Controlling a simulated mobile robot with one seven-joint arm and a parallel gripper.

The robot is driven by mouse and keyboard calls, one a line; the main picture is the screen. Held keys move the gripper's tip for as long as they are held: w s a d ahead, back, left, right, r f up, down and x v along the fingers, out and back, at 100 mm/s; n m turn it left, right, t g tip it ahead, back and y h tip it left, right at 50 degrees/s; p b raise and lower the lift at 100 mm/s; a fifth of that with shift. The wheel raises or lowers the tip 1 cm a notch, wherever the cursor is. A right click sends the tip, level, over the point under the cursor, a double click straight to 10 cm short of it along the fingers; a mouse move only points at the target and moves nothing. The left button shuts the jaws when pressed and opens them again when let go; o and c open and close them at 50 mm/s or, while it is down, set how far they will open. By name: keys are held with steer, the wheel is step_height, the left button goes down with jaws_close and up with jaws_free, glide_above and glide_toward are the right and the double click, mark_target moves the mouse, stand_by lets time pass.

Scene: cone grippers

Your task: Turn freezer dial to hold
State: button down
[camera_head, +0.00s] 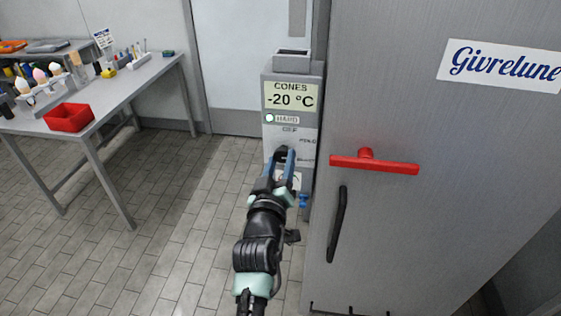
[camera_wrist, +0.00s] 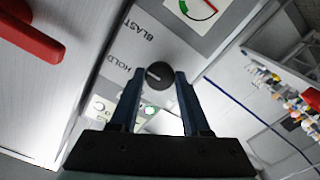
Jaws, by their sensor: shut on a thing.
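The freezer dial (camera_wrist: 158,76) is a round black knob with a short white mark, on a light grey control panel (camera_wrist: 128,55). In the wrist view the words HOLD and BLAST are printed to its left and upper left. The white mark lies on the HOLD side of the knob, but its exact angle is hard to tell. My gripper (camera_wrist: 158,80) has its two blue fingers on either side of the dial, shut on it. The display (camera_head: 291,97) reads CONES -20 °C, with a lit lamp beside HARD.
A tall grey cabinet (camera_head: 420,100) marked Givrelune stands close on the right, with a red bar handle (camera_head: 375,165) jutting out and a black handle (camera_head: 338,224). A table (camera_head: 100,90) with a red bin (camera_head: 69,118) stands at left. The tiled floor between is clear.

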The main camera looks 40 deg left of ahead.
steer(key=n+p, duration=0.1)
steer(key=n, duration=0.4)
steer(key=shift+n, duration=0.4)
stand_by(0.4)
steer(key=shift+c, duration=1.8)
jaws_free()
steer(key=v, duration=1.3)
steer(key=shift+p, duration=0.3)
steer(key=shift+w, duration=0.1)
